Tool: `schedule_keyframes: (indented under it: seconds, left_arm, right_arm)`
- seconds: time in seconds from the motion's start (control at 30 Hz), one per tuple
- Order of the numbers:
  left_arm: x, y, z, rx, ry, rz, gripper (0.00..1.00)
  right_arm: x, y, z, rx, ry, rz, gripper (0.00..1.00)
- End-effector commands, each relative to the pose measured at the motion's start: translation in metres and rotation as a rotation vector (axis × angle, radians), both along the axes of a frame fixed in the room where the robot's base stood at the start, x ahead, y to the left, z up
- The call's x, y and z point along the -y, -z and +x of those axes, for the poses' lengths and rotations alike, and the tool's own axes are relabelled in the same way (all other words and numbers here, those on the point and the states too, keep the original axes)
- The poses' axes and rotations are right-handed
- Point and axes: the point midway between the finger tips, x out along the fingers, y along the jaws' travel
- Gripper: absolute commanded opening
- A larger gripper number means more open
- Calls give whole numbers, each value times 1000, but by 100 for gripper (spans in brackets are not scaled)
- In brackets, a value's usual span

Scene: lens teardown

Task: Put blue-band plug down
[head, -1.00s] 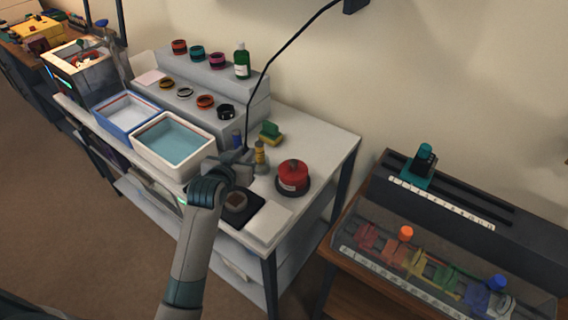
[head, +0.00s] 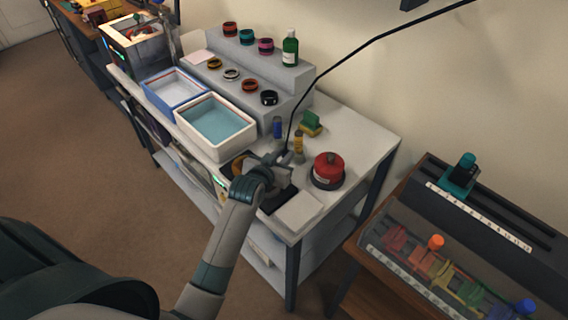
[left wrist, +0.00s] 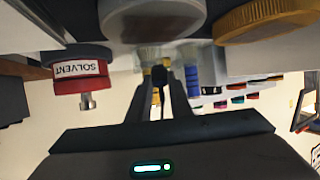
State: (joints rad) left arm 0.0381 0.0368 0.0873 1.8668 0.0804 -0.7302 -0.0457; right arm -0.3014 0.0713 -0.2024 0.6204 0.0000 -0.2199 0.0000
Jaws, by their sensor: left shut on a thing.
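My left gripper (head: 272,162) is shut over the white bench, between the teal-filled tray and the red can. In the left wrist view its fingers (left wrist: 160,80) close on a small dark thing, which I take to be the blue-band plug (left wrist: 158,76). The fingers cover most of it, and no blue band shows on it. A black cable (head: 312,88) runs down to near the fingertips. A blue-banded cylinder (head: 277,127) stands behind the gripper, and a yellow-banded one (head: 298,141) stands beside it. My right gripper is not in view.
A red solvent can (head: 328,169) stands to the right. A green-and-yellow sponge (head: 311,123) lies behind. A black mat (head: 279,199) and a pale plate (head: 299,211) lie at the front edge. The teal-filled tray (head: 241,148) is to the left. The bench's back right is clear.

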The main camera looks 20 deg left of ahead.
Motion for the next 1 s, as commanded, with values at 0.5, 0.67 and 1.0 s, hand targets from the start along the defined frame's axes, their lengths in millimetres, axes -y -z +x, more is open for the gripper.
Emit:
schedule_keyframes:
  seconds: [0.5, 0.67, 1.0]
  left_arm:
    - [0, 36, -1, -3, 0, 0, 0]
    - [0, 42, 0, 0, 0, 1, 0]
    - [0, 45, 0, 0, 0, 0, 0]
  right_arm:
    - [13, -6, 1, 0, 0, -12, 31]
    - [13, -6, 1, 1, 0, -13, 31]
    - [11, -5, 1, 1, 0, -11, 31]
